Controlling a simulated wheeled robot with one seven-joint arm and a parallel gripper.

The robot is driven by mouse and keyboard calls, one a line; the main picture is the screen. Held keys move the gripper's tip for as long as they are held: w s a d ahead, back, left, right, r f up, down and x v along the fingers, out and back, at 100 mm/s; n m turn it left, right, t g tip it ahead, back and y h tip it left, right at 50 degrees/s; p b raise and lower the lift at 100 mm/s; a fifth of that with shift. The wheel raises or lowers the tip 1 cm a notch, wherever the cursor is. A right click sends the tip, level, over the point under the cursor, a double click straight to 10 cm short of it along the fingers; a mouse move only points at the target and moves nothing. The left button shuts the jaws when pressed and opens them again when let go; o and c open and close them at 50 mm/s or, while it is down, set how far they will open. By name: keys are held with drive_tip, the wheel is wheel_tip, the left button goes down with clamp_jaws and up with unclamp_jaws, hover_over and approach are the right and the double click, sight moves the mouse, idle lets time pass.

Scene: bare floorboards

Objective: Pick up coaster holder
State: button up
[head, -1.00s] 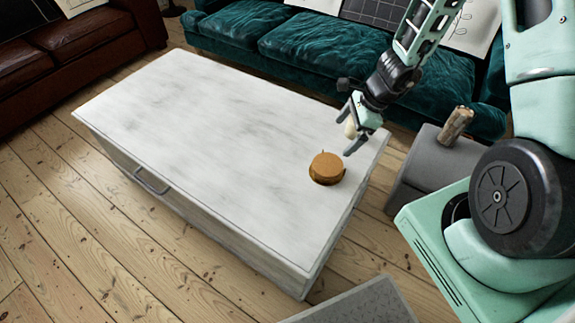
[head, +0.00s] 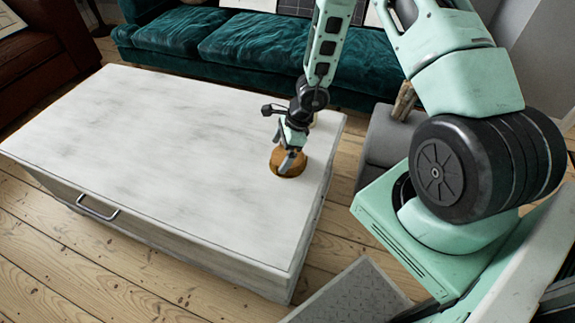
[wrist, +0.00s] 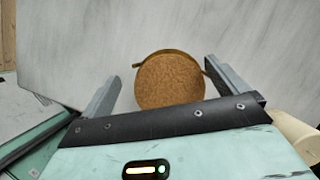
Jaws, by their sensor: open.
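The coaster holder (head: 276,163) is a round, brown, cork-like piece lying on the white table near its right end. In the wrist view the coaster holder (wrist: 170,82) shows its round top and a thin rim along its far edge. My gripper (head: 288,158) is over the coaster holder and partly hides it in the head view. In the wrist view my gripper (wrist: 165,78) is open, with one finger on each side of the holder. The right finger is close to the holder's edge; I cannot tell if it touches.
The white table (head: 150,140) is otherwise mostly bare. A small cream object (head: 314,120) stands just behind my gripper and shows at lower right in the wrist view (wrist: 294,130).

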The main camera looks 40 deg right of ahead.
sight(277, 157)
drive_tip(key=x, duration=0.4)
drive_tip(key=shift+w+f+b, duration=0.2)
drive_tip(key=shift+f+b, duration=0.1)
drive_tip(key=shift+b, duration=0.1)
clamp_jaws()
